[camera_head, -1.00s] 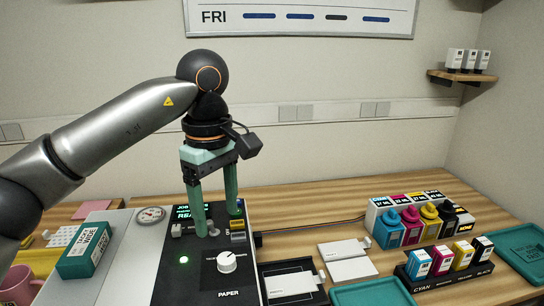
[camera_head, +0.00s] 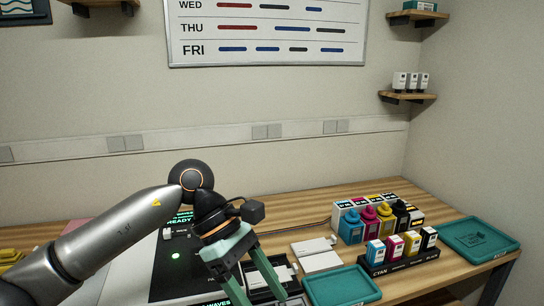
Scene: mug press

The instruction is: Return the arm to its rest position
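My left arm comes in from the left, bent at the wrist. My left gripper (camera_head: 261,297) points down over the front of the control panel, at the bottom edge of the picture. Its two green fingers are spread apart, and I see nothing held between them. The black press panel (camera_head: 165,287) is partly hidden behind the arm and gripper. Its screen (camera_head: 180,218) reads "READY" and a green light (camera_head: 176,256) is lit. My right gripper is not in view.
White cards (camera_head: 318,262) lie right of the gripper, with a teal tray (camera_head: 345,287) in front. Ink bottles (camera_head: 350,229) and a cartridge rack (camera_head: 402,264) stand further right. Another teal tray (camera_head: 480,237) lies at the right edge.

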